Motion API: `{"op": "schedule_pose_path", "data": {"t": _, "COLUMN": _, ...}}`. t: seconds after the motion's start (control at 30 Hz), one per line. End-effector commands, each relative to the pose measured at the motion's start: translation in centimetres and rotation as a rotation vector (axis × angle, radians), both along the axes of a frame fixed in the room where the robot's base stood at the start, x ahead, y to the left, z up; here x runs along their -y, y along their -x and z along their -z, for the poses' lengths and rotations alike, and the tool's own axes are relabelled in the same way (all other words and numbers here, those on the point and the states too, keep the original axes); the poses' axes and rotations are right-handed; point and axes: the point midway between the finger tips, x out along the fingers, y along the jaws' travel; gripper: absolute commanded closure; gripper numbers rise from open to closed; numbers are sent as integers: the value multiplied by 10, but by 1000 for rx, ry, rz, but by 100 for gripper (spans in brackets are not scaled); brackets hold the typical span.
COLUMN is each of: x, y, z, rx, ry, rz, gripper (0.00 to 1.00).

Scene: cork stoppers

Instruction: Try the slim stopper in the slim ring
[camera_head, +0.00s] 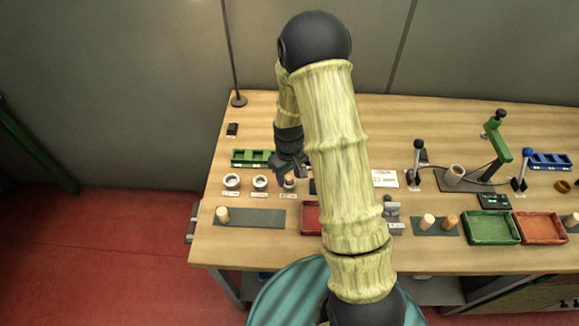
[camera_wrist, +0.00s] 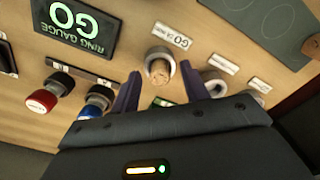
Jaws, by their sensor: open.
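A cork stopper (camera_wrist: 159,71) sits inside a pale ring (camera_wrist: 152,54), with its speckled top showing. Whether this is the slim ring I cannot read. My gripper (camera_wrist: 160,77) is open, with one dark finger on each side of the ring and a visible gap to the cork. In the head view my gripper (camera_head: 290,167) is above the rightmost of three rings, and the cork (camera_head: 290,182) shows beneath it. The other two rings (camera_head: 232,181) and (camera_head: 260,183) look empty. Another pale stopper (camera_head: 222,214) stands on the dark mat (camera_head: 258,218) in front.
A display reading "RING GAUGE GO" (camera_wrist: 77,27) and red (camera_wrist: 42,100) and blue (camera_wrist: 98,98) knobs lie beside the ring. A green rack (camera_head: 250,158) stands behind the rings. A red tray (camera_head: 311,218) is partly behind my arm. More stoppers (camera_head: 428,221) and trays are at right.

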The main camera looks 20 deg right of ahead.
Motion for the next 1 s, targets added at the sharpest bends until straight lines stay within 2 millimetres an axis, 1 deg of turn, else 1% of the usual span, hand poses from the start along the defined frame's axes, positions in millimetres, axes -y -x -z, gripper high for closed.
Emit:
{"op": "schedule_pose_path", "data": {"t": 0.17, "x": 0, "y": -1, "z": -13, "rx": 3, "ry": 0, "rz": 0, "gripper": 55}}
{"op": "schedule_pose_path", "data": {"t": 0.27, "x": 0, "y": -1, "z": -26, "rx": 4, "ry": 0, "rz": 0, "gripper": 55}}
{"op": "schedule_pose_path", "data": {"t": 0.57, "x": 0, "y": -1, "z": -80, "rx": 6, "ry": 0, "rz": 0, "gripper": 55}}
{"op": "schedule_pose_path", "data": {"t": 0.9, "x": 0, "y": -1, "z": -147, "rx": 5, "ry": 0, "rz": 0, "gripper": 55}}
{"op": "schedule_pose_path", "data": {"t": 1.0, "x": 0, "y": -1, "z": -161, "rx": 4, "ry": 0, "rz": 0, "gripper": 55}}
